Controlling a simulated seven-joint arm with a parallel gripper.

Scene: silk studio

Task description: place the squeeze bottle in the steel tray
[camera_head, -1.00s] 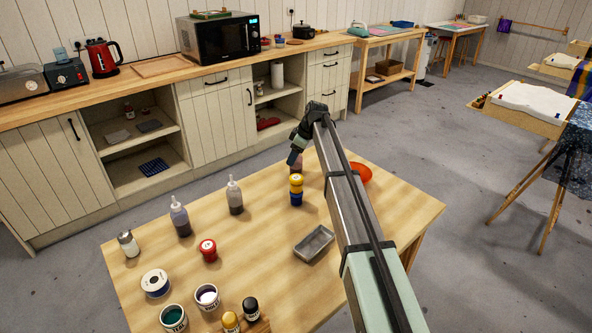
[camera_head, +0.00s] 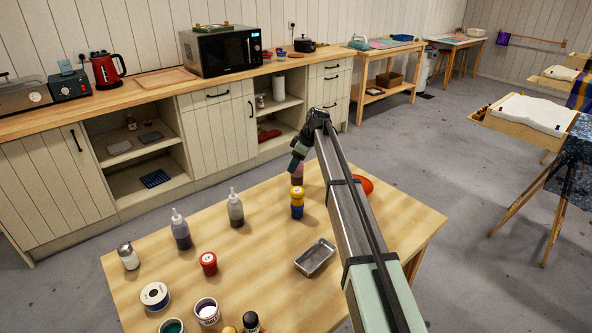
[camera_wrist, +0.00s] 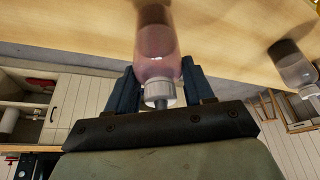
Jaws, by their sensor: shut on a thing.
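My gripper (camera_head: 296,162) is at the far side of the wooden table. It is shut on a squeeze bottle with reddish contents (camera_head: 297,178), partly hidden behind a yellow-and-blue stack of jars. In the wrist view the squeeze bottle (camera_wrist: 158,50) sits between the two dark fingers (camera_wrist: 158,88), its pale cap towards me. Whether its base touches the table is hard to tell. The steel tray (camera_head: 302,266) lies empty on the table, nearer and slightly right, beside my arm.
The jar stack (camera_head: 297,196) stands between bottle and tray. An orange-red item (camera_head: 366,186) is partly behind my arm. Table space left of the tray is clear.

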